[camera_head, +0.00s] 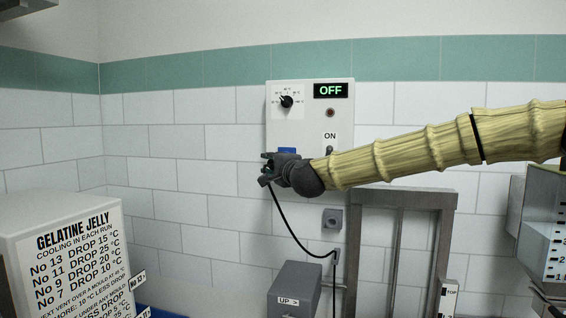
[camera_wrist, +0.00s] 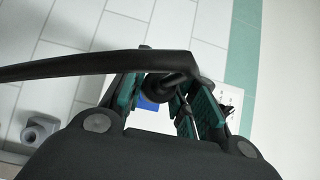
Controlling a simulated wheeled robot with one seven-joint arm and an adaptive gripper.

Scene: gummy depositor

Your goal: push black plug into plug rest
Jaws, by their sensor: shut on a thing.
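My gripper (camera_head: 267,169) is in front of the lower left part of the wall control box, with its fingers pointing left in the head view. In the wrist view, the teal-padded fingers of my gripper (camera_wrist: 165,98) are shut on the black plug (camera_wrist: 166,84). In the head view the plug itself is mostly hidden by the fingers. Its black cable (camera_head: 288,225) hangs down to a small wall fitting. A grey square block with a dark round opening, which looks like the plug rest (camera_head: 332,219), is on the wall below the box. It also shows in the wrist view (camera_wrist: 38,129), apart from the plug.
The control box (camera_head: 309,120) has a dial, a green OFF display, an ON switch and a blue patch (camera_head: 287,151). A grey box marked UP (camera_head: 295,286) and a metal frame (camera_head: 400,197) stand below. A labelled white cabinet (camera_head: 70,250) is at left.

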